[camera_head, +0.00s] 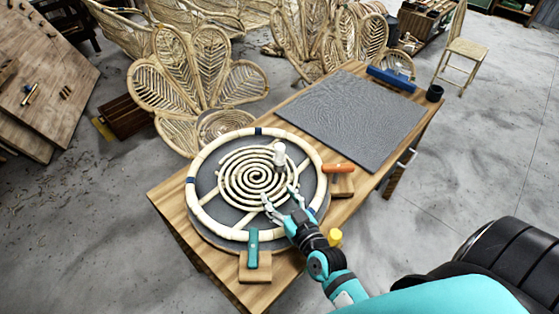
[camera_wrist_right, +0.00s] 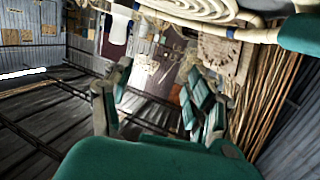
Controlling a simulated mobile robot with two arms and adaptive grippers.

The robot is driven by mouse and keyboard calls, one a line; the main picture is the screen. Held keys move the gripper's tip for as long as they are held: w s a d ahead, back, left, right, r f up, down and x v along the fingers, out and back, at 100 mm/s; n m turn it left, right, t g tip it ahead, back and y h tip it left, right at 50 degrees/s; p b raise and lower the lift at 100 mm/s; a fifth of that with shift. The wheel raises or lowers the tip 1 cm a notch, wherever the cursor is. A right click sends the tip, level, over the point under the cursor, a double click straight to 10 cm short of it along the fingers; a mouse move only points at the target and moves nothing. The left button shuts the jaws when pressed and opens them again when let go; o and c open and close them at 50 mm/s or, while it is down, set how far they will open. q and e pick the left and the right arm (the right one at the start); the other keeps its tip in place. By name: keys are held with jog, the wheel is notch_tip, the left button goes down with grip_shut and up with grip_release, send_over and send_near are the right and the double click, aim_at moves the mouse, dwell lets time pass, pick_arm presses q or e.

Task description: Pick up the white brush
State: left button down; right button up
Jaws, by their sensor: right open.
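The white brush (camera_head: 280,154) stands upright on the right part of the rattan spiral (camera_head: 240,176), inside a pale rattan ring. It has a white upper part and a grey lower part. My right gripper (camera_head: 279,196) is open over the front of the spiral, on the near side of the brush and apart from it. The right wrist view shows the two spread fingers (camera_wrist_right: 157,104) with nothing between them. A white object there, likely the brush (camera_wrist_right: 117,32), shows above and beyond the left finger. My left gripper is not in view.
The wooden table (camera_head: 170,196) also holds a dark grey mat (camera_head: 350,115), a blue tool (camera_head: 391,79) and a black cup (camera_head: 435,93). An orange-handled clamp (camera_head: 338,168) and a green-handled clamp (camera_head: 253,248) sit at the ring. A yellow object (camera_head: 335,237) is beside my arm.

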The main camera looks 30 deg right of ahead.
jog(key=d+m+t+h, duration=0.1)
jog(key=d+m+h, duration=0.2)
jog(key=d+h, duration=0.15)
jog(key=b, duration=0.3)
send_near(281, 150)
jog(key=shift+y, duration=0.25)
jog(key=x, duration=0.5)
jog(key=shift+w+d, duration=0.1)
jog(key=b+x, duration=0.2)
jog(key=x, duration=0.4)
jog(key=shift+w+d+f+b, duration=0.1)
jog(key=shift+w+f+b, duration=0.05)
jog(key=shift+w+b, duration=0.15)
jog(key=shift+s, duration=0.15)
jog(key=shift+c, duration=0.6)
grip_shut()
